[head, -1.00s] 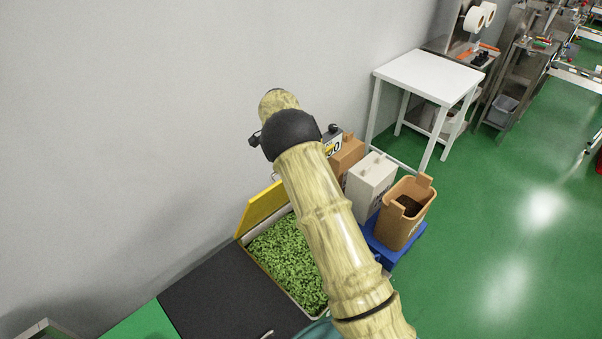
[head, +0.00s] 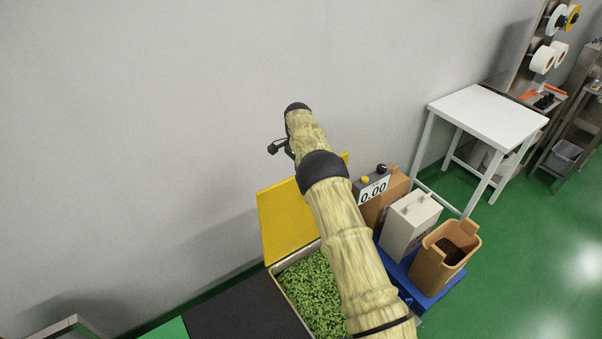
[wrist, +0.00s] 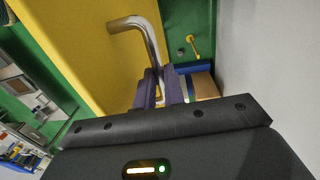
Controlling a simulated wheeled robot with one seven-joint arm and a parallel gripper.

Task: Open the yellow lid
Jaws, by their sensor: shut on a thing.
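The yellow lid (head: 284,222) stands raised, roughly upright, along the wall side of a bin of green leaves (head: 312,290) in the head view. The bin's inside is exposed, and my arm hides part of the lid and bin. In the wrist view the yellow lid (wrist: 85,45) fills the upper left, with a bent metal handle (wrist: 140,24) on it. My gripper (wrist: 163,84) has its purple fingers shut on the lower end of this handle. In the head view the fingers are hidden behind my arm.
The grey wall (head: 150,120) is close behind the lid. Green floor lies open at right.

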